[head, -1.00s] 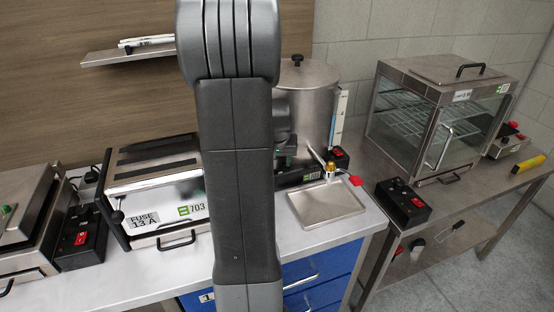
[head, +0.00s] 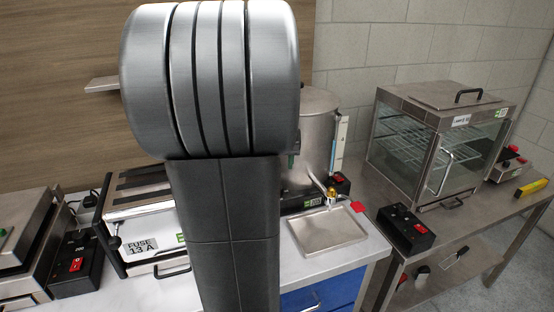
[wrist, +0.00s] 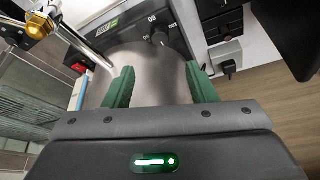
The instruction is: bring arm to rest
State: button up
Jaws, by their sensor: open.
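My gripper shows in the wrist view (wrist: 160,88), with its two green fingers spread apart and nothing between them. Behind the fingers in that view is the steel urn (wrist: 150,62), with a dark control panel and a knob (wrist: 160,38). A brass-topped tap (wrist: 38,26) is at the upper left.
A drip tray (head: 330,232) lies in front of the urn. A glass display warmer (head: 440,145) stands on the right table with a black switch box (head: 405,228). A contact grill (head: 140,215) and another appliance (head: 25,240) stand at left. A wall shelf (head: 102,84) is behind my arm.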

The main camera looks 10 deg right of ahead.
jog(key=shift+s+r, duration=0.2)
jog(key=shift+r, duration=0.4)
jog(key=p+x, duration=0.1)
jog(key=x, duration=1.3)
jog(key=shift+s, duration=0.15)
